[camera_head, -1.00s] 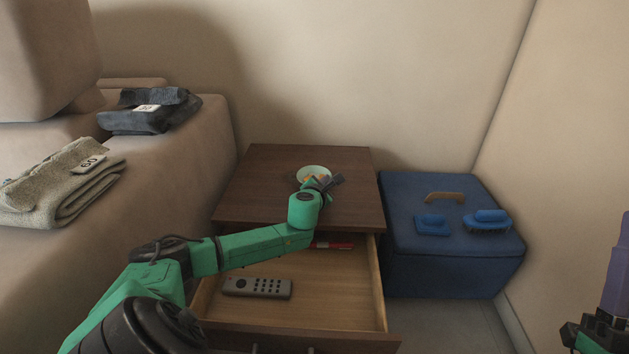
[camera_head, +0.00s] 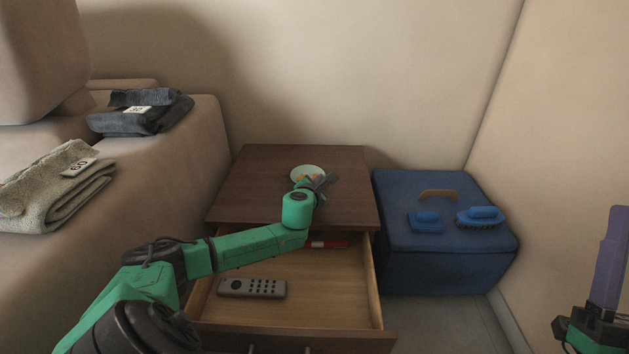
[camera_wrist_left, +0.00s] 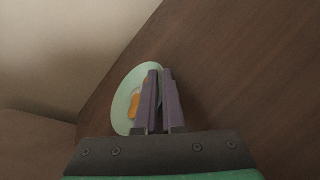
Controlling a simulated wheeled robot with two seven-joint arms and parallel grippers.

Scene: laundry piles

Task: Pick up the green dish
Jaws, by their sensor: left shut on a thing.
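The pale green dish (camera_head: 309,170) is on the dark wooden top of the nightstand (camera_head: 240,195), near its back edge. Small orange items (camera_wrist_left: 134,106) lie in it. My left gripper (camera_head: 306,183) reaches over the nightstand to the dish's near side. In the left wrist view its two purple fingers (camera_wrist_left: 159,75) are close together, shut on the dish's rim, and cover part of the dish (camera_wrist_left: 119,101). I cannot tell whether the dish is clear of the wood.
The nightstand's drawer (camera_head: 330,305) is open, with a grey remote (camera_head: 252,288) and a red pen-like item (camera_head: 326,244) inside. A blue box (camera_head: 440,255) with blue brushes (camera_head: 480,217) stands at the right. Folded towels (camera_head: 60,185) lie on the sofa at the left.

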